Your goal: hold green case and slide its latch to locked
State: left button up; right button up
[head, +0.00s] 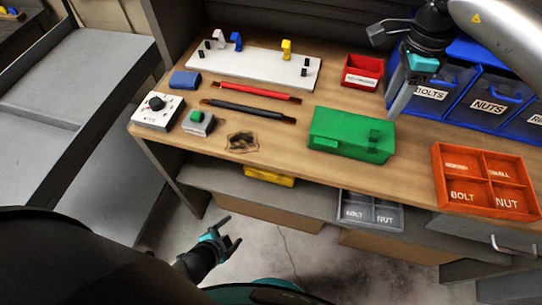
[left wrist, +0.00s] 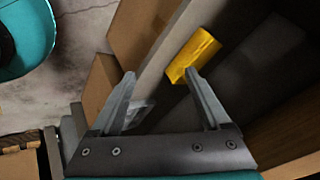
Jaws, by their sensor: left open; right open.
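The green case (head: 338,127) lies on the wooden workbench, right of centre in the head view. A darker green raised part, seemingly the latch (head: 375,136), sits near its right end; its exact position is too small to tell. My right gripper (head: 388,72) is open, just behind and above the case's right end, apart from it as far as I can tell. My left gripper (head: 232,230) is open and empty, low in front of the bench. In the left wrist view its spread fingers (left wrist: 160,76) have nothing between them; the case is not in that view.
An orange divided tray (head: 487,208) is right of the case, blue bins (head: 477,98) behind right, a red bin (head: 361,82) behind. A yellow object (left wrist: 193,55) is on the lower shelf.

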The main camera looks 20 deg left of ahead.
pick_arm(q)
jog(key=w+d+r+m+t+h, duration=0.2)
jog(key=w+d+r+m, duration=0.15)
jog(key=r+m, duration=0.45)
jog(key=w+d+r+m+t+h, duration=0.1)
jog(key=w+d+r+m+t, duration=0.2)
jog(key=r, duration=0.8)
jog(key=w+d+r+m+t+h, duration=0.1)
jog(key=w+d+r+m+h, duration=0.2)
jog(key=r+m, duration=0.55)
jog(key=shift+n+y, duration=0.6)
jog(key=shift+n, duration=0.15)
jog(key=x, duration=0.5)
jog(key=r+x, duration=0.1)
jog(key=x, duration=0.9)
jog(key=shift+w+a+r, duration=0.2)
jog(key=shift+w+r, duration=0.05)
jog(key=shift+w, duration=0.45)
jog(key=shift+c, duration=0.2)
jog(key=shift+s, duration=0.1)
jog(key=c, duration=1.2)
jog(key=shift+f, duration=0.1)
grip_shut()
